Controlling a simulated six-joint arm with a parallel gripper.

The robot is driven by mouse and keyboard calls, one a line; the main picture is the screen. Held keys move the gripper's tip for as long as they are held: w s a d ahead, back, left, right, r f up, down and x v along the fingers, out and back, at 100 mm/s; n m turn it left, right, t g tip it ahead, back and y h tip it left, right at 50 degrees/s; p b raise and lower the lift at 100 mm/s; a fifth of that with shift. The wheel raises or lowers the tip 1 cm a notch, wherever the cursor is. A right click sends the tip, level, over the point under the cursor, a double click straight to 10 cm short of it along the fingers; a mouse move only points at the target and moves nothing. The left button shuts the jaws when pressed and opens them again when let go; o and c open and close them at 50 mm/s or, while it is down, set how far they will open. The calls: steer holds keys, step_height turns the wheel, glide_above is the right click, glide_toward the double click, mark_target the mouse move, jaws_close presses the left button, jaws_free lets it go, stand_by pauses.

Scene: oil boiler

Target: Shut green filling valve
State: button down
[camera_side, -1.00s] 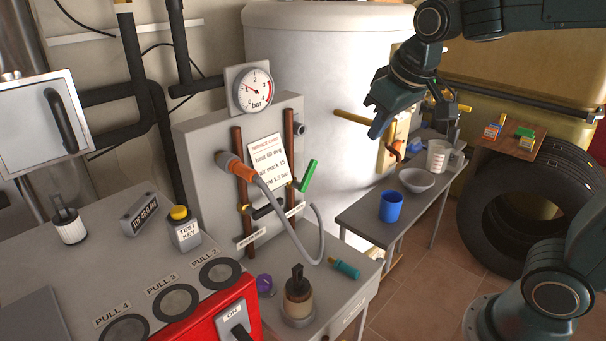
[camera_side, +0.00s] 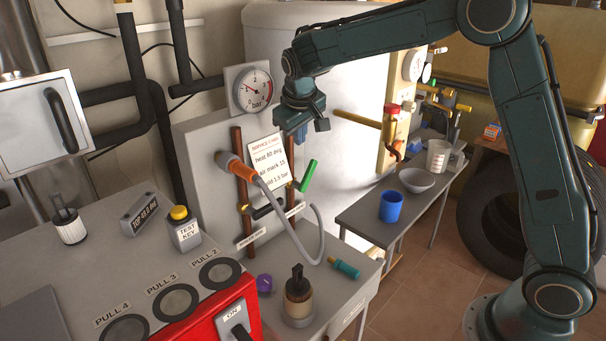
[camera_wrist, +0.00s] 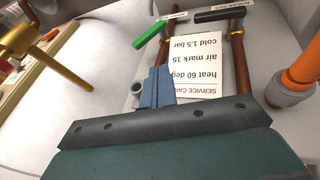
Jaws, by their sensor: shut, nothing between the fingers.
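The green valve handle (camera_side: 308,177) sits on the right copper pipe of the grey panel and slants up to the right. It also shows in the wrist view (camera_wrist: 149,36), at the top. My gripper (camera_side: 301,137) hangs above it, in front of the panel's right edge, apart from the handle. In the wrist view my gripper's blue fingers (camera_wrist: 157,84) are together and empty, pointing toward the green handle. A black handle (camera_side: 267,207) is on the left pipe, to the left of the green one.
A grey hose with an orange connector (camera_side: 241,170) loops in front of the pipes. A blue cup (camera_side: 391,207) stands on the side bench.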

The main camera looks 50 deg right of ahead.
steer(key=shift+w+f, duration=0.25)
steer(key=shift+f, duration=0.1)
glide_above(307, 172)
steer(key=s+a, duration=0.1)
steer(key=a, duration=0.2)
step_height(307, 172, down, 10)
steer(key=shift+s+d+f, duration=0.1)
steer(key=shift+d+f, duration=0.4)
steer(key=shift+d, duration=0.3)
